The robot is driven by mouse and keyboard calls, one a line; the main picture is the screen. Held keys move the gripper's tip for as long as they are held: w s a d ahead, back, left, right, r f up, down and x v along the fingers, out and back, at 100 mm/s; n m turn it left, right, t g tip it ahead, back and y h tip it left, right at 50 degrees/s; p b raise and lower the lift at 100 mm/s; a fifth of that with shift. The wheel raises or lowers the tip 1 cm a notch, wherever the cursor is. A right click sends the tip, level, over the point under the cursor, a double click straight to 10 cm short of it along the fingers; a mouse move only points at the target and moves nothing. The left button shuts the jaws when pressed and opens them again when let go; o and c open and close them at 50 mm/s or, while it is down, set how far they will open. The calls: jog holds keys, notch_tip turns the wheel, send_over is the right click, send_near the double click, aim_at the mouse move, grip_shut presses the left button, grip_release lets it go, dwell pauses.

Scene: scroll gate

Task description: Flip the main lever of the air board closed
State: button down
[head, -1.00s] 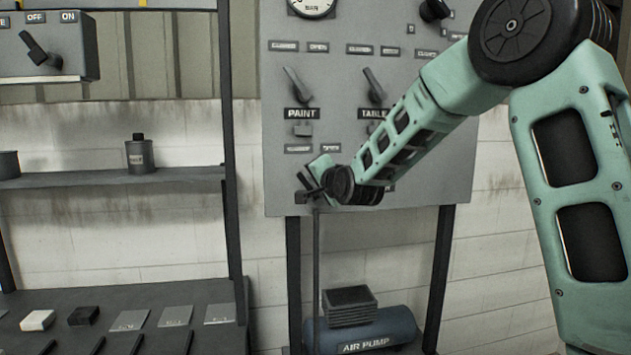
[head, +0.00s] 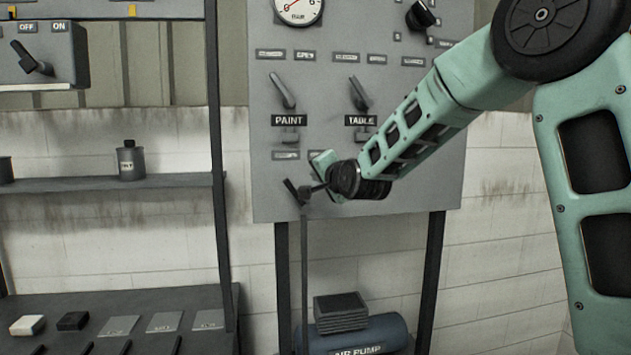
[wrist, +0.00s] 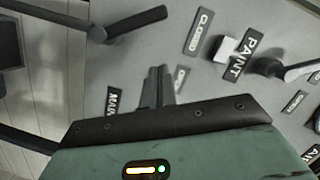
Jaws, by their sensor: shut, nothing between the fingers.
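The air board (head: 400,208) is a grey upright panel. Its main lever (head: 292,190) is a dark handle at the lower left corner, above a thin vertical pipe, and points up and left. In the wrist view the lever (wrist: 137,22) extends from its round pivot near the top, and the MAIN label (wrist: 111,100) is partly hidden behind my gripper. My gripper (head: 318,186) is just right of the lever in the head view. Its fingers (wrist: 156,85) are together and empty, and show apart from the handle in the wrist view.
PAINT lever (head: 283,92) and TABLE lever (head: 359,95) are above my gripper, with small labels around them. A gauge (head: 298,10) and dark knob (head: 421,15) are higher up. The air pump (head: 375,335) stands below. A shelf (head: 60,185) is at left.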

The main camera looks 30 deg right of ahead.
jog(key=s+r+b, duration=0.1)
jog(key=s+b, duration=0.1)
jog(key=s, duration=0.5)
jog(key=shift+s+a, duration=0.15)
jog(key=shift+a, duration=0.1)
jog(key=s+a+f+n+g+y, duration=0.2)
jog(key=s+a+f+n+g, duration=0.25)
jog(key=s+a+f, duration=0.35)
jog(key=s+a+f+n+g+y, duration=0.25)
jog(key=s+a+f+n, duration=0.2)
jog(key=a+f, duration=0.4)
jog(key=s+a+f+n+g+h, duration=0.1)
jog(key=s+f+n+g, duration=0.1)
jog(key=s, duration=0.6)
jog(key=s+a+f+n+g, duration=0.2)
jog(key=s+f+n+g, duration=0.1)
jog(key=s, duration=0.5)
jog(key=s+a+f+n+g+h, duration=0.1)
jog(key=s+f+n+g, duration=0.2)
jog(key=s+n, duration=0.3)
jog(key=s+g, duration=0.1)
jog(key=s, duration=0.1)
jog(key=shift+s+a+f+n+g+h, duration=0.25)
jog(key=shift+s+a+n+g+h, duration=0.05)
jog(key=shift+s+h, duration=0.1)
